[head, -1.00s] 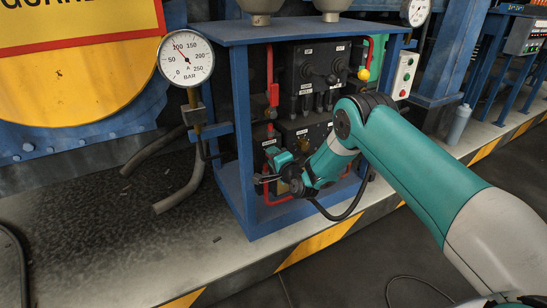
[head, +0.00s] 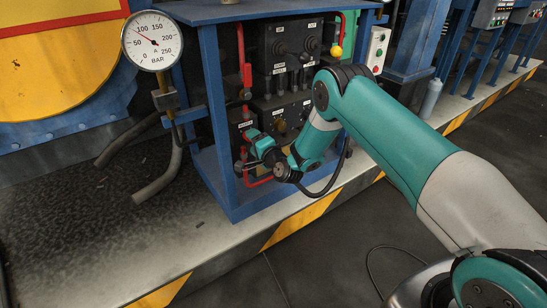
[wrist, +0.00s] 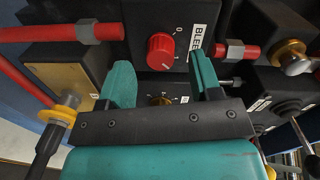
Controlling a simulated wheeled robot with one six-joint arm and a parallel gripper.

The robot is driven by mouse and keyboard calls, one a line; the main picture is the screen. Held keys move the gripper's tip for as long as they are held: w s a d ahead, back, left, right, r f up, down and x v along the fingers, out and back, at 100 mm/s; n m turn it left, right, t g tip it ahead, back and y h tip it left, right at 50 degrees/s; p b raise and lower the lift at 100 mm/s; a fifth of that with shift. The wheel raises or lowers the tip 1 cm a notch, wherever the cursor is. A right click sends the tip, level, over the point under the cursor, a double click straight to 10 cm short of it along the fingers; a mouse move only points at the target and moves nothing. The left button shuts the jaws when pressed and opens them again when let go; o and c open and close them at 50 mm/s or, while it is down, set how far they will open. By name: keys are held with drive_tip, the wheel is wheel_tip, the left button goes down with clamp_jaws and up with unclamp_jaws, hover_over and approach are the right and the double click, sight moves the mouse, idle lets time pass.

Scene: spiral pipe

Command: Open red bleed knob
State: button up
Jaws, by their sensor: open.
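The red bleed knob (wrist: 160,50) shows in the wrist view on a dark panel, beside a white label reading "BLEE" with the rest cut off. My gripper (wrist: 163,75) is open, its two teal fingers apart, with the knob seen beyond and between the fingertips. Nothing is held, and the fingers look apart from the knob. In the head view my gripper (head: 248,150) is at the lower left of the blue-framed panel cabinet, and the knob is hidden or too small to tell there.
Red pipes (wrist: 45,33) with grey fittings run on both sides of the knob. A brass valve part (wrist: 68,110) sits at the left. The blue frame (head: 215,110) stands around the panel. A pressure gauge (head: 152,41) and bent grey pipe (head: 160,182) are to its left.

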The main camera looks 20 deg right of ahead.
drive_tip(key=f+b+v, duration=0.1)
drive_tip(key=b+v, duration=1.3)
drive_tip(key=b, duration=0.4)
drive_tip(key=shift+s+r+b, duration=0.35)
drive_tip(key=shift+r, duration=0.1)
